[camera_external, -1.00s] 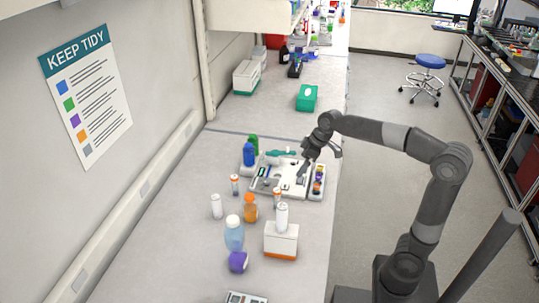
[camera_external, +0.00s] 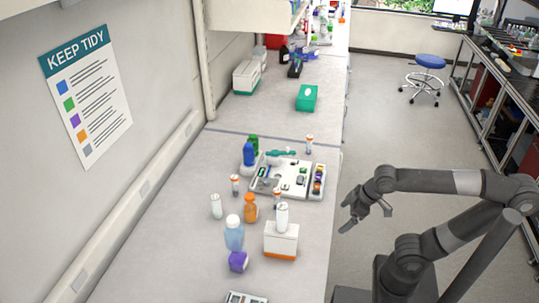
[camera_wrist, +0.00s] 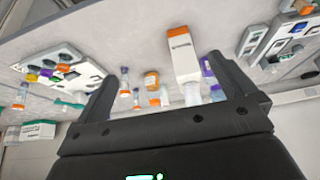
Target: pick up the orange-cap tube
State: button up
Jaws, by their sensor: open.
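Several small tubes with orange caps stand on the bench: one at the tray's far right corner (camera_external: 309,144), one left of the tray (camera_external: 235,184) and one at the tray's near edge (camera_external: 277,197). Which one the task means I cannot tell. In the wrist view a small orange-capped tube (camera_wrist: 124,80) shows between the fingers, at a distance. My gripper (camera_external: 352,218) is open and empty, off the bench's right edge, to the right of the white box and apart from every tube.
A white tray (camera_external: 258,186) holds small items. Near it stand an orange bottle (camera_external: 250,208), a white orange-based box (camera_external: 282,240), a pale blue bottle (camera_external: 234,236), a purple-capped item (camera_external: 238,261) and a dark blue bottle (camera_external: 249,154).

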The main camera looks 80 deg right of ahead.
jog(key=s+f, duration=0.1)
jog(key=s+a+f, duration=0.1)
jog(key=shift+s+a, duration=0.15)
jog(key=shift+s, duration=0.15)
jog(key=c, duration=1.1)
jog(key=shift+o, duration=0.2)
send_near(277, 198)
jog(key=d+f, duration=0.1)
jog(key=shift+g, duration=0.3)
jog(key=shift+w+d+x, duration=0.1)
jog(key=shift+w+x, duration=0.05)
jog(key=shift+x, duration=2.5)
jog(key=shift+w+d+x, duration=0.1)
jog(key=shift+w+x, duration=0.05)
jog(key=shift+x, duration=2.5)
